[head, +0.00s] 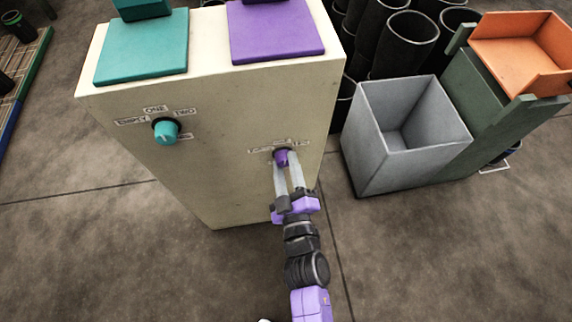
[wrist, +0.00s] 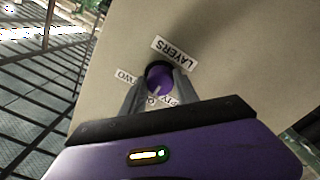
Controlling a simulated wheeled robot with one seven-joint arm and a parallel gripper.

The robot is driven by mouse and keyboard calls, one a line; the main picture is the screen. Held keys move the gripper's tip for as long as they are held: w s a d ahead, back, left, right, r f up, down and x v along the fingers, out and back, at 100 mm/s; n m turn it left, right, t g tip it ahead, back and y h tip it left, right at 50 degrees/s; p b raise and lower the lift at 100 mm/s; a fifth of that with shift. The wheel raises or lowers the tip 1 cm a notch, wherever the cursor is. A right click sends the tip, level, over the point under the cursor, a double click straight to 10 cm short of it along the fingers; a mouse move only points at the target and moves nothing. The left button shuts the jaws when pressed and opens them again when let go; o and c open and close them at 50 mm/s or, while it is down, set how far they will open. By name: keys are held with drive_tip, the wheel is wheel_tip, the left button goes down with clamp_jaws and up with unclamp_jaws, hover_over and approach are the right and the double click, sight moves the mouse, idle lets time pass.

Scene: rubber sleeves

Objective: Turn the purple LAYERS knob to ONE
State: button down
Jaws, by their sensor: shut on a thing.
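The purple LAYERS knob (head: 281,158) is on the front of a cream cabinet (head: 225,130), on its right side. My gripper (head: 288,162) is shut on the knob, with one finger on each side of it. In the wrist view the knob (wrist: 160,76) sits between the fingertips. A pale mark on the knob points down toward a label (wrist: 151,101) of which only an O shows. Another label (wrist: 178,100) is partly hidden by the right finger.
A teal knob (head: 166,131) with its own labels is at the left of the same front. Teal (head: 140,62) and purple (head: 275,45) plates top the cabinet. A grey open bin (head: 378,150), black sleeves (head: 405,45) and an orange tray (head: 510,60) stand right.

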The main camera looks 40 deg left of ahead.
drive_tip(key=c, duration=0.9)
unclamp_jaws()
drive_tip(key=shift+p+v, duration=1.05)
drive_tip(key=shift+v, duration=2.9)
